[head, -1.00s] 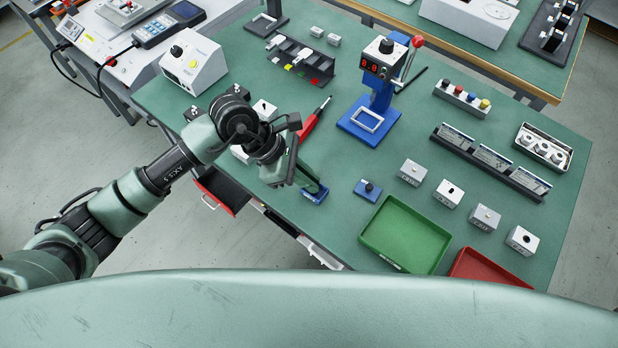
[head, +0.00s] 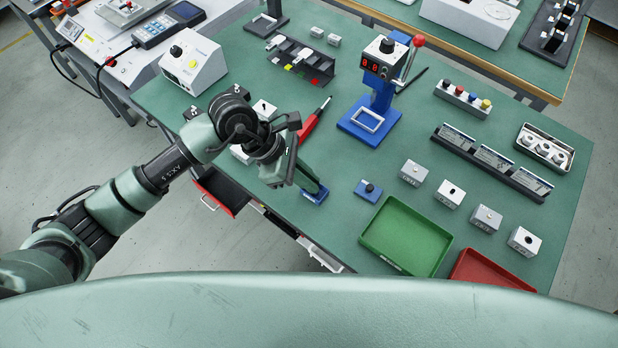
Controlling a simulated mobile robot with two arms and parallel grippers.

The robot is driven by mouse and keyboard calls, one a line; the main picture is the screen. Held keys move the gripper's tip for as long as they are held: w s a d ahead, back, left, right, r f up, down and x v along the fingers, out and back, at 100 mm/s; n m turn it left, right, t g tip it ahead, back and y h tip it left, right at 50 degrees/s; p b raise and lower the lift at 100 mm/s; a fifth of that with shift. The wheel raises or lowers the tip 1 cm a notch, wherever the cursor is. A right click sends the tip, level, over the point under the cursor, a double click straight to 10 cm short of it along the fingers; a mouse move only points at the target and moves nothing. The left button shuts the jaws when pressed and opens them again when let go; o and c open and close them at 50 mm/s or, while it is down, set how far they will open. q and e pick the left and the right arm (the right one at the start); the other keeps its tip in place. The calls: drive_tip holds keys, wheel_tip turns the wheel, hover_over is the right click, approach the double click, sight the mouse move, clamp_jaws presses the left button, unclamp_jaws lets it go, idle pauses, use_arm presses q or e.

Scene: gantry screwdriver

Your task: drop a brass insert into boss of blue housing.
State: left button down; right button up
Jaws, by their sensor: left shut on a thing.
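A blue housing (head: 315,195) lies near the front edge of the green table, left of the green tray. My left gripper (head: 312,186) is right over it, pointing down, and covers part of it. The left gripper is shut on a small piece that its fingers hide, taken to be the brass insert. I cannot tell whether that piece touches the housing's boss, which is also hidden. A second small blue block (head: 368,190) with a dark knob lies to the right, apart from the gripper. My right gripper is not in view.
A green tray (head: 443,246) and a red tray (head: 490,268) lie at the front right. A blue press (head: 378,95) stands behind, with a red-handled screwdriver (head: 310,122) to its left. Several grey boxes (head: 450,194) stand on the right. An open drawer (head: 222,192) sticks out below the edge.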

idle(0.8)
use_arm(q)
drive_tip(key=shift+f+b, duration=0.25)
drive_tip(key=shift+b, duration=0.25)
drive_tip(key=shift+f, duration=0.15)
drive_tip(key=c, duration=1.5)
unclamp_jaws()
drive_tip(key=shift+o, duration=0.2)
drive_tip(key=b+v, duration=0.1)
drive_tip(key=v, duration=0.7)
drive_tip(key=shift+d, duration=0.1)
